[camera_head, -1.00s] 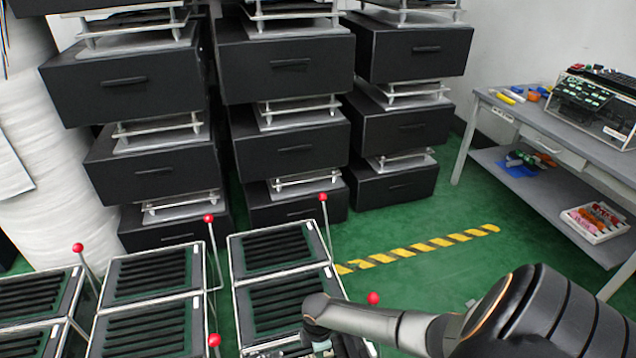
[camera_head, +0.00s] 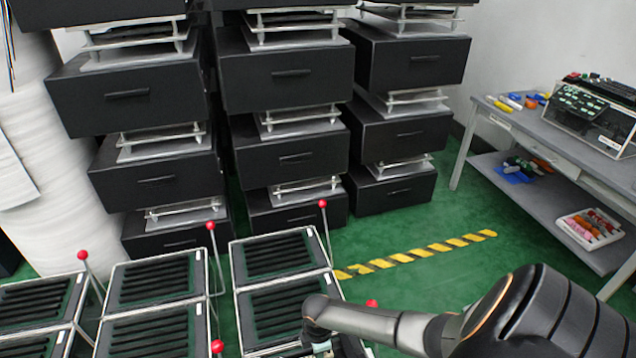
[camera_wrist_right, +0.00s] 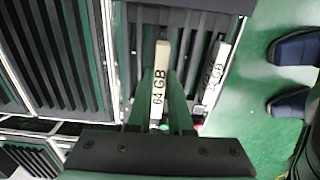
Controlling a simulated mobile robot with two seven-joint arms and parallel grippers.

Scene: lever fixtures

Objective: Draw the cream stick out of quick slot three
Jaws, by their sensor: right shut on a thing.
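In the right wrist view a slim cream stick (camera_wrist_right: 161,62) with the print "64 GB" stands between the green fingers of my right gripper (camera_wrist_right: 160,90). The gripper is shut on it. Its cream end lies over the dark slotted rack (camera_wrist_right: 195,22); I cannot tell whether any of it is inside a slot. In the head view my right gripper (camera_head: 318,345) is low in the middle, over the near part of the right-hand rack (camera_head: 275,256), and the stick is hard to make out there. My left gripper is not in view.
A white label (camera_wrist_right: 215,72) ending in "GB" lies right of the stick. Levers with red balls (camera_head: 323,204) stand beside the racks. Black drawer units (camera_head: 290,75) fill the back. A grey workbench (camera_head: 560,130) is at right. Green floor with a striped yellow line (camera_head: 415,253) lies between.

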